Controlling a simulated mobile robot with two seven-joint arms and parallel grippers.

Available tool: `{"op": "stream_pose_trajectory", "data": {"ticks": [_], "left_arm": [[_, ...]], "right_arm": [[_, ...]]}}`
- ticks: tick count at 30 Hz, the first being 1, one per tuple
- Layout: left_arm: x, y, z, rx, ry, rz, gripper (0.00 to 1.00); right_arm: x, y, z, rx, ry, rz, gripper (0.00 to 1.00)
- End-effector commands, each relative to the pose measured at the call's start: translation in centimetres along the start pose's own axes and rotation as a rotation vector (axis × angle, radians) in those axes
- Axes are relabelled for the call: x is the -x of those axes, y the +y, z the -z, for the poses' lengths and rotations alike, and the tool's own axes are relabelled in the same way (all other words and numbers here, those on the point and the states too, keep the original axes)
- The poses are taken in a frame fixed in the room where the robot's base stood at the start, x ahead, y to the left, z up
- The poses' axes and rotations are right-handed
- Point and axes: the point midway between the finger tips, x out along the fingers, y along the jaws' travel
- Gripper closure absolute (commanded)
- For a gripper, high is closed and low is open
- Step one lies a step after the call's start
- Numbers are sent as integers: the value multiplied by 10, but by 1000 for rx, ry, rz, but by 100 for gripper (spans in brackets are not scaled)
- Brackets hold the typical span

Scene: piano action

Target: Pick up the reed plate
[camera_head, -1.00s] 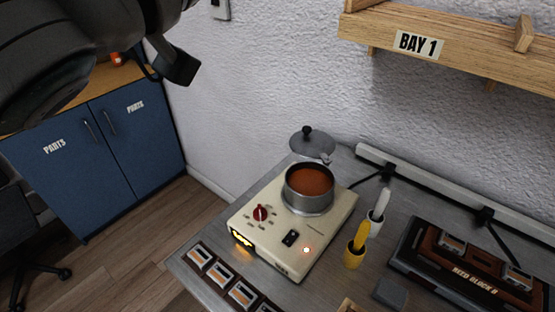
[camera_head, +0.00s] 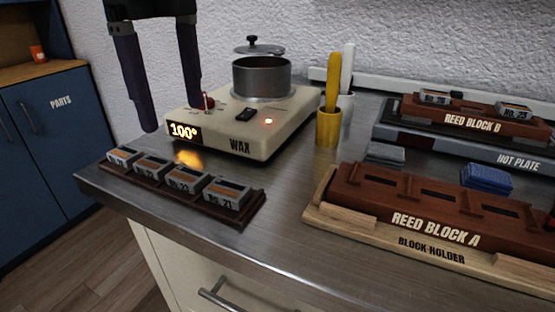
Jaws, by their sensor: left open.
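Several reed plates, small grey blocks with numbered fronts, sit in a row in a dark wooden rack (camera_head: 218,216) at the table's left front. The nearest reed plate (camera_head: 226,194) reads No. 21; beside it is one reading No. 22 (camera_head: 186,180). Farther left are another reed plate (camera_head: 152,166) and the end one (camera_head: 123,155). My left gripper (camera_head: 172,115) is open and empty, its two dark fingers pointing down above and behind the rack, in front of the wax heater's left side. It touches no plate that I can see. My right gripper is not in view.
The wax heater (camera_head: 279,134), showing 100°, carries a pot (camera_head: 261,78). Yellow (camera_head: 328,128) and white cups with handles stand right of it. Reed block A (camera_head: 400,205) sits in its holder at right; reed block B (camera_head: 480,122) is behind. The front-middle tabletop is clear.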

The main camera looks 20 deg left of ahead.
Motion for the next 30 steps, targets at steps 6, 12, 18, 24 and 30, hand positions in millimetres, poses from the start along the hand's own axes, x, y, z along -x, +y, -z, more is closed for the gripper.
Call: {"op": "stream_pose_trajectory", "data": {"ticks": [6, 12, 18, 24, 30], "left_arm": [[-31, 2, -3, 9, -11, -9, 22], [-50, 1, -3, 6, -7, -6, 22], [-82, 1, -4, 5, -6, -8, 22], [-96, 1, -4, 4, -6, -4, 22], [-96, 1, -4, 4, -6, -4, 26]], "right_arm": [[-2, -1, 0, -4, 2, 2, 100], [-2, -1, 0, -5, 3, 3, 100], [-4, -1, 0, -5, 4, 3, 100], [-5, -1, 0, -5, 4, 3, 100], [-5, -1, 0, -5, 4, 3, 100]]}}
